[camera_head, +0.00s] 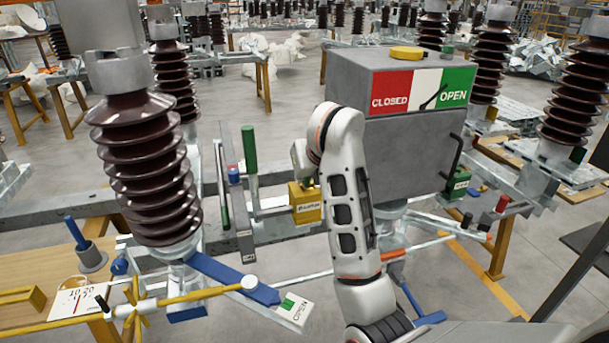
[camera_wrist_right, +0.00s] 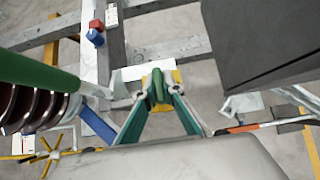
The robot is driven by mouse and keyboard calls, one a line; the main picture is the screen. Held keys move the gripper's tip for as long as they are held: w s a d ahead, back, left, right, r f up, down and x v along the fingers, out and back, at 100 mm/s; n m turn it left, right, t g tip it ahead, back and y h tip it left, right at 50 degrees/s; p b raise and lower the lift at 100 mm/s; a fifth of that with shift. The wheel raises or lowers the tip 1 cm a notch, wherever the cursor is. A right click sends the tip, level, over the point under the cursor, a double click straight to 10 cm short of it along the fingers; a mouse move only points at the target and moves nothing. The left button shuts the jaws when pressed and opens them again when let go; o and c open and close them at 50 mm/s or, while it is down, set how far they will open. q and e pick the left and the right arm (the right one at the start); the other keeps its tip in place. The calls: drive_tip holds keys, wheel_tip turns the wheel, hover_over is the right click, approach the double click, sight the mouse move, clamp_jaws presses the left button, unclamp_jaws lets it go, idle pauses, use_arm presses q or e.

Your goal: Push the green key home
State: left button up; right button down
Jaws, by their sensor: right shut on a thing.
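The green key (camera_wrist_right: 157,88) shows in the right wrist view as a small upright green piece at the yellow lock block (camera_wrist_right: 173,76). My right gripper (camera_wrist_right: 158,94) is shut on it, with a fingertip on each side. How deep the key sits is hidden by the fingers. In the head view the yellow lock block (camera_head: 306,204) carries a small label and sits on a grey bracket beside my right arm. My right gripper (camera_head: 308,180) is just above the block there, mostly hidden by my own wrist. My left gripper is not in view.
A grey cabinet (camera_head: 390,95) with a CLOSED/OPEN plate stands close on the right. A green upright handle (camera_head: 249,148) and a blue knob (camera_head: 234,175) are left of the block. A brown ribbed insulator (camera_head: 150,165) stands further left. A green block (camera_head: 457,184) is at right.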

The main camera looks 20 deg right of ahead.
idle(0.3)
drive_tip(key=c, duration=2.1)
unclamp_jaws()
drive_tip(key=shift+s+r, duration=0.4)
drive_tip(key=shift+r, duration=0.1)
drive_tip(key=v, duration=0.6)
drive_tip(key=shift+s+r, duration=0.1)
